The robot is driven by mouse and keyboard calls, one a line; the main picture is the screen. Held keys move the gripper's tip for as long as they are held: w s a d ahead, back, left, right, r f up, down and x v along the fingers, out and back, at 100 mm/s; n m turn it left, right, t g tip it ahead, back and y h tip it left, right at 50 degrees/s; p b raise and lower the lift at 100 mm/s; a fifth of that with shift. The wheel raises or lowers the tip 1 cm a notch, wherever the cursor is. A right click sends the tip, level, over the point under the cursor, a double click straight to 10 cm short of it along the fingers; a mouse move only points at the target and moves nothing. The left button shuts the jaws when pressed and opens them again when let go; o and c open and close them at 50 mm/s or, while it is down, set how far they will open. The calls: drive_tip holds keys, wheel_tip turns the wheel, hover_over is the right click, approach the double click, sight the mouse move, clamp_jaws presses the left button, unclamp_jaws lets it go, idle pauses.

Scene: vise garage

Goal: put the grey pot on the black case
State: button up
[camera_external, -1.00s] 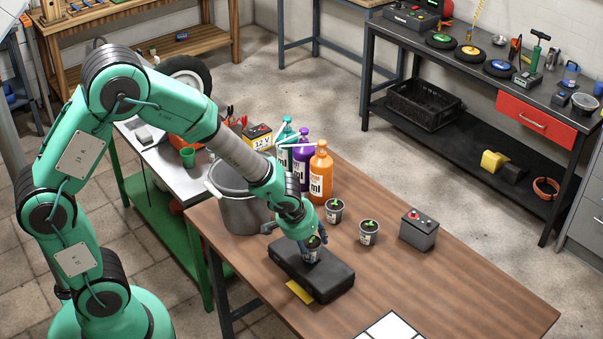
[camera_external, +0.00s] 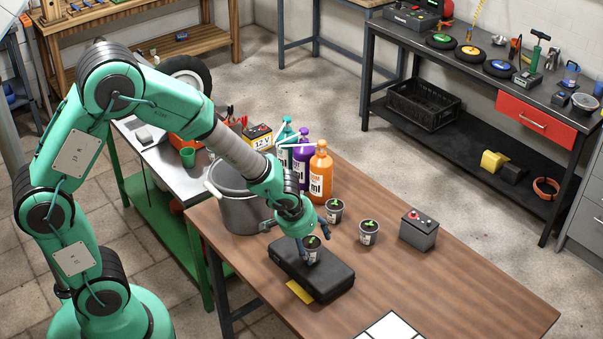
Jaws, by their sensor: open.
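A small grey pot (camera_external: 312,254) with a green seedling and a pale label stands upright on top of the black case (camera_external: 327,279). The case lies flat on the brown wooden table. My gripper (camera_external: 312,239) is open just above and around the top of this pot, with its fingers spread. Whether a finger still touches the pot cannot be told. Two similar small pots stand on the table to the right, one nearer the bottles (camera_external: 334,211) and one farther right (camera_external: 369,233).
A large grey cooking pot (camera_external: 240,212) stands left of my gripper. Purple (camera_external: 302,170) and orange (camera_external: 321,175) bottles stand behind it. A dark battery (camera_external: 419,232) is to the right. A yellow item (camera_external: 299,292) lies by the case. The table's right front is mostly clear.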

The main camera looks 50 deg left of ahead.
drive_tip(key=p+v, duration=0.2)
drive_tip(key=v, duration=0.9)
drive_tip(key=shift+p, duration=0.3)
drive_tip(key=shift+f, duration=0.1)
drive_tip(key=s+a+r, duration=0.3)
drive_tip(key=s+r, duration=0.2)
drive_tip(key=r, duration=0.3)
drive_tip(key=s+a+r, duration=0.4)
drive_tip(key=s+r, duration=0.1)
drive_tip(key=r, duration=0.3)
drive_tip(key=s+r+m, duration=0.1)
drive_tip(key=s+r, duration=0.2)
drive_tip(key=s, duration=0.3)
drive_tip(key=s+a+r+m+t, duration=0.1)
drive_tip(key=s+r, duration=0.3)
drive_tip(key=s, duration=0.3)
drive_tip(key=shift+s+r+h, duration=0.2)
drive_tip(key=shift+s+h, duration=0.05)
drive_tip(key=shift+h, duration=0.15)
